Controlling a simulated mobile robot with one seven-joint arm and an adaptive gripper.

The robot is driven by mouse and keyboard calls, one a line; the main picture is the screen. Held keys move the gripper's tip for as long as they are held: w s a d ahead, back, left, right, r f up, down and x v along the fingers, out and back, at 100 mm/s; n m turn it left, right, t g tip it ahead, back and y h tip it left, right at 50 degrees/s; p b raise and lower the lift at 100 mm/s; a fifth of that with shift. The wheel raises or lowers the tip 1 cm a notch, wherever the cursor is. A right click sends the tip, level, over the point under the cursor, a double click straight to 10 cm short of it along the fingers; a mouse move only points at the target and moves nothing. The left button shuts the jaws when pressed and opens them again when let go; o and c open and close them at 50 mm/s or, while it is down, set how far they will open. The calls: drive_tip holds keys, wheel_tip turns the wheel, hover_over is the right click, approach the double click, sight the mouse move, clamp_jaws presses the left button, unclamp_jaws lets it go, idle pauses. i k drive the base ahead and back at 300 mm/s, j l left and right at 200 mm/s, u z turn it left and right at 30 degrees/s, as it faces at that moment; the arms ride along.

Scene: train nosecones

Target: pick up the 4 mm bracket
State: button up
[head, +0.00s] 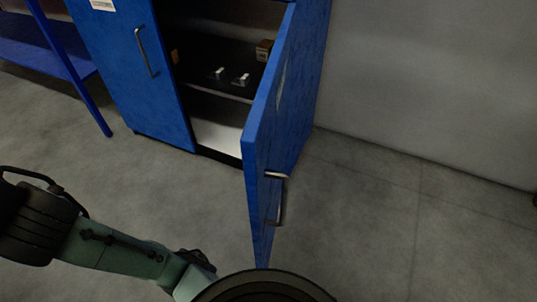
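Two small light-coloured pieces stand side by side on a dark surface on a shelf inside the open blue cabinet; the left one (218,73) and the right one (241,79) look like brackets. They are too small to tell which is the 4 mm bracket. My arm reaches in from the lower left, outside the cabinet and well short of the shelf. The end of my arm runs to the bottom edge of the head view, and my gripper's fingers do not show.
The blue cabinet's right door (262,150) stands open towards me; its left door (140,75) is shut. Small boxes (264,50) sit deeper on the shelf. A blue table (45,45) stands at the left. The grey floor (170,200) before the cabinet is clear.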

sight(218, 75)
drive_tip(key=i+l, duration=0.1)
drive_tip(key=i+l+u, duration=0.1)
drive_tip(key=l, duration=0.25)
drive_tip(key=k, duration=0.45)
drive_tip(key=i+j+u, duration=0.2)
drive_tip(key=u, duration=0.15)
drive_tip(key=i+j+u, duration=0.2)
drive_tip(key=u, duration=0.15)
drive_tip(key=i+j+u, duration=0.1)
drive_tip(key=u, duration=0.25)
drive_tip(key=i+j, duration=0.2)
drive_tip(key=i, duration=0.35)
drive_tip(key=i+j+u, duration=0.15)
drive_tip(key=i, duration=0.4)
drive_tip(key=i+l+z, duration=0.1)
drive_tip(key=z, duration=0.35)
drive_tip(key=i+z, duration=0.35)
drive_tip(key=z, duration=0.15)
drive_tip(key=i+j+z, duration=0.15)
drive_tip(key=z, duration=0.3)
drive_tip(key=i+z, duration=0.55)
drive_tip(key=z, duration=0.25)
